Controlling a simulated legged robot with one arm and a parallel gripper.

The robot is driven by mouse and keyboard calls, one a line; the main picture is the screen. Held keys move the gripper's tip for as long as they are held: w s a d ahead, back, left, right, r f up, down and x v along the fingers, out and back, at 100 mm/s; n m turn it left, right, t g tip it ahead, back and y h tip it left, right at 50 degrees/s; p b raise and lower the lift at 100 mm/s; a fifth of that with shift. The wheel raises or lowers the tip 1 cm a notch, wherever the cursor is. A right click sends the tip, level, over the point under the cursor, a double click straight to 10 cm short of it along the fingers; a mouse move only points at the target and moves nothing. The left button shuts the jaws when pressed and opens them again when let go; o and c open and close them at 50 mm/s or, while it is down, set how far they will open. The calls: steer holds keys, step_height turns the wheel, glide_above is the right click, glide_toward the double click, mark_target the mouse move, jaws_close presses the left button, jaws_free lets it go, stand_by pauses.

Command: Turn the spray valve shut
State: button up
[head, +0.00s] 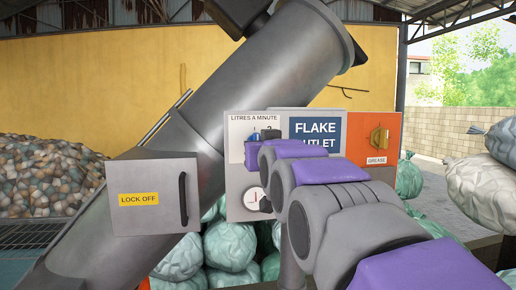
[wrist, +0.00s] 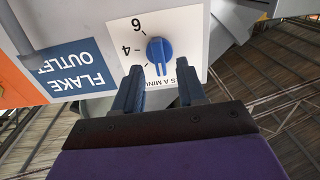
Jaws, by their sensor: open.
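The spray valve is a round blue knob (wrist: 158,50) on a white dial plate (wrist: 115,28) with the numbers 4 and 6 in view. The wrist view shows the plate upside down. The knob's narrow grip points towards my gripper in that view. My gripper (wrist: 160,67) is open, with one dark finger to each side of the knob; I cannot tell whether they touch it. In the head view the plate is marked LITRES A MINUTE (head: 240,127), and my gripper (head: 264,136) is in front of it, partly hiding the blue knob (head: 254,137).
A FLAKE OUTLET sign (head: 314,129) and an orange GREASE panel (head: 376,138) are to the right of the dial. A round gauge (head: 254,198) is below. A grey LOCK OFF box (head: 152,197) and a large slanted tube (head: 235,75) are to the left.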

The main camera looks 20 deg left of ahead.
steer(key=v, duration=1.3)
steer(key=shift+s, duration=0.3)
steer(key=shift+f, duration=0.15)
steer(key=s+d+f+m+g+h+b, duration=0.1)
steer(key=d+f+g+h, duration=0.15)
steer(key=d+f, duration=0.6)
steer(key=s+d+f+m+g+h+b, duration=0.1)
steer(key=s+d+f+g+h+b, duration=0.15)
steer(key=f, duration=1.05)
steer(key=d+f+m+g+h+b, duration=0.1)
steer(key=d+f+g+h, duration=0.15)
steer(key=d+f, duration=0.6)
steer(key=s+d+f+m+g+h+b, duration=0.1)
steer(key=s+d+f+g, duration=0.3)
steer(key=s+f, duration=0.7)
steer(key=s+d+f+m+g+h+b, duration=0.1)
steer(key=s+d+f+g, duration=0.3)
steer(key=s+f, duration=0.7)
steer(key=shift+s+f+m+g, duration=0.15)
steer(key=shift+s+m+g, duration=0.6)
steer(key=shift+s, duration=0.2)
steer(key=shift+a, duration=0.1)
